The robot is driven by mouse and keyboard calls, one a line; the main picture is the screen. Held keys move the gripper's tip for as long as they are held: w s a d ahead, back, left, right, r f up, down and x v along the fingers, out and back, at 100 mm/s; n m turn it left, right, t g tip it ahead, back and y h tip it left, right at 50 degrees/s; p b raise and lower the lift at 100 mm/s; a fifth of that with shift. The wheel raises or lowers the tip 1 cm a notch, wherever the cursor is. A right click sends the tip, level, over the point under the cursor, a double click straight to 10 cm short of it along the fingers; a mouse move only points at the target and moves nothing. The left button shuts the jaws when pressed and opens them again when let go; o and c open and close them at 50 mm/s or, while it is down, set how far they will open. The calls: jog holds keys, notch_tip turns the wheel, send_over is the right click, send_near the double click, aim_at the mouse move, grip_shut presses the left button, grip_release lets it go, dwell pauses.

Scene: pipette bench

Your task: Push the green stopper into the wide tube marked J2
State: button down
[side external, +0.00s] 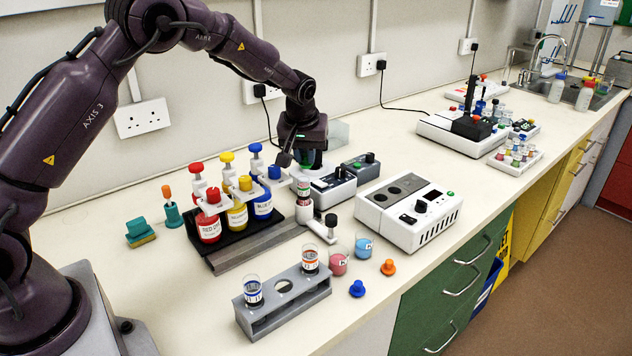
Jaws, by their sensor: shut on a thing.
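My gripper (301,150) points down behind the coloured bottles, near the wall. It is shut on a green thing (308,157), probably the green stopper, mostly hidden by the fingers. A pale, round-topped thing is just below it; I cannot tell whether the two touch or whether that is a tube. A grey rack (257,325) at the front holds a wide tube with a blue band (253,291) and one with an orange band (310,262). The hole between them is empty. The tube marks are too small to read, so I cannot pick out J2.
Red, yellow and blue bottles (236,217) in a black stand are in front of my gripper. A white block heater (408,213) is to the right. Beakers of pink (338,263) and blue liquid (364,248), a blue stopper (357,289) and an orange stopper (388,267) are nearer the front edge.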

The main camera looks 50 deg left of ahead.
aim_at(303, 164)
jog(key=shift+w+a, duration=0.15)
jog(key=shift+a, duration=0.7)
jog(key=shift+f, duration=1.85)
jog(key=shift+f, duration=0.5)
jog(key=c, duration=1)
grip_release()
